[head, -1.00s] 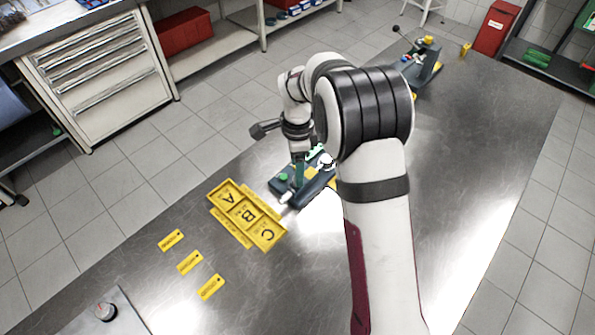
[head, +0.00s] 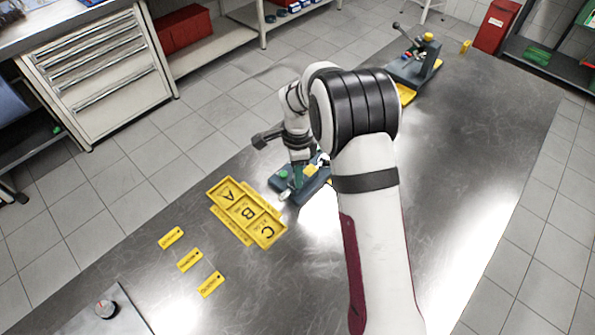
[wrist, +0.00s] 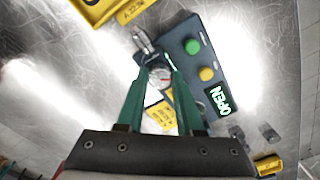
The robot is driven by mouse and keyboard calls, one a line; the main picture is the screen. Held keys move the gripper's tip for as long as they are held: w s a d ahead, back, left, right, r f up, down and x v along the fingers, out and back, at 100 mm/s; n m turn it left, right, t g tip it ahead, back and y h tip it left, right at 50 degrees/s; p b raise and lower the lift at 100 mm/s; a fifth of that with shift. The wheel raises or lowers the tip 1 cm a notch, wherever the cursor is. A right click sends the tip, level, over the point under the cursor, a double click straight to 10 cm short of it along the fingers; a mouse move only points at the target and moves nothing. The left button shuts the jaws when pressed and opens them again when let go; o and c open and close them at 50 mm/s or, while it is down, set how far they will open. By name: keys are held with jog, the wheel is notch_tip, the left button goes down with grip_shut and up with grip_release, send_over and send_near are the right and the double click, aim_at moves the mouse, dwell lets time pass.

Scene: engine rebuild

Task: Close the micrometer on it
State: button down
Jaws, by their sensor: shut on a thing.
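The micrometer station is a blue-grey block (head: 316,188) on the bench, right of the lettered tray. In the wrist view the block (wrist: 208,45) carries a green button (wrist: 193,46), a yellow button (wrist: 206,74) and a lit display (wrist: 220,99) reading OPEN. A silver metal barrel (wrist: 143,40) lies along its edge. My gripper (head: 297,187) is low over the block. In the wrist view its green fingers (wrist: 160,76) converge on a small round silver part (wrist: 160,74) beside the barrel. Whether the part touches the barrel, I cannot tell.
A yellow tray marked A, B, C (head: 233,206) lies just left of the block. Several yellow tags (head: 190,261) lie on the bench, with a plate bearing a round knob (head: 105,309) at the front. Another station (head: 415,65) stands at the far end. The right bench is clear.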

jog(key=shift+n, duration=0.3)
jog(key=n, duration=0.5)
jog(key=shift+n, duration=0.3)
jog(key=n, duration=1.1)
jog(key=shift+n, duration=0.4)
jog(key=n, duration=0.5)
jog(key=shift+n, duration=0.4)
jog(key=c, duration=0.5)
grip_release()
jog(key=shift+c, duration=0.2)
